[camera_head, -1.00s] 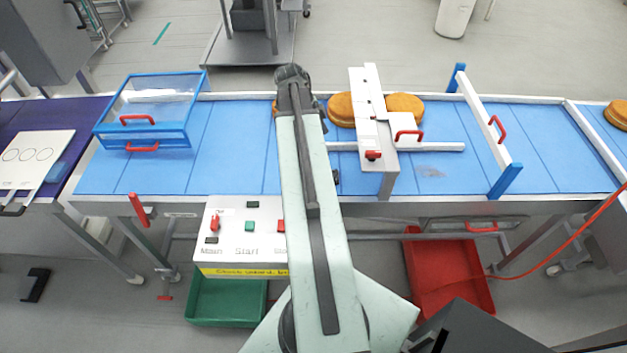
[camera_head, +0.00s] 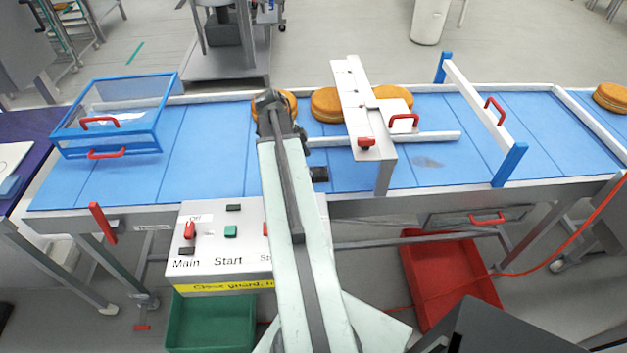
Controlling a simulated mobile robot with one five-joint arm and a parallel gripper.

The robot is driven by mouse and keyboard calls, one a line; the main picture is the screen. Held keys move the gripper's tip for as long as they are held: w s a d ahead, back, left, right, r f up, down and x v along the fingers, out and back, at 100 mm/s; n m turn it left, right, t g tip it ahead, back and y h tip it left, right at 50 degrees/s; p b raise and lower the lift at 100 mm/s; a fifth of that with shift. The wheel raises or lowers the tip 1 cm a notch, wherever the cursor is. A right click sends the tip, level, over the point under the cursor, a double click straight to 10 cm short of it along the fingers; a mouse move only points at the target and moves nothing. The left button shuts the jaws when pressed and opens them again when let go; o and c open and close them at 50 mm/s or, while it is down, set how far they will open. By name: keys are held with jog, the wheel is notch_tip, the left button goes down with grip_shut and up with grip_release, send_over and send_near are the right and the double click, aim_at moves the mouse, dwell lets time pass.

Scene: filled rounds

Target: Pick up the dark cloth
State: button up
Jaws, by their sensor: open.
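I cannot make out a dark cloth for certain in this view. A small dark piece (camera_head: 319,174) shows at the near side of the belt, just right of my arm, which partly hides it; I cannot tell what it is. A flat grey patch (camera_head: 428,162) lies on the blue belt and looks like a smear. My pale arm reaches up the middle of the view to a dark joint over the belt. My gripper is not visible.
The blue conveyor (camera_head: 210,150) runs across, with orange-brown rounds (camera_head: 326,104), a white bridge (camera_head: 352,95), a clear blue-framed guard (camera_head: 118,112) and a white-and-blue gate (camera_head: 478,105). A control panel (camera_head: 215,215) stands in front, above a green bin (camera_head: 208,325); a red bin (camera_head: 450,280) is at the right.

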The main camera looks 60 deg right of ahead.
aim_at(314, 172)
jog(key=shift+f, duration=0.2)
jog(key=b+x, duration=0.4)
jog(key=x, duration=0.1)
jog(key=shift+s+d+f+b, duration=0.15)
jog(key=shift+s+d+b, duration=0.05)
jog(key=shift+d+b, duration=0.15)
jog(key=shift+r, duration=0.2)
jog(key=shift+f, duration=0.1)
jog(key=c, duration=1.5)
notch_tip(314, 172, up, 11)
jog(key=p, duration=1)
jog(key=shift+f+p, duration=0.25)
jog(key=shift+p, duration=0.1)
jog(key=shift+f, duration=0.15)
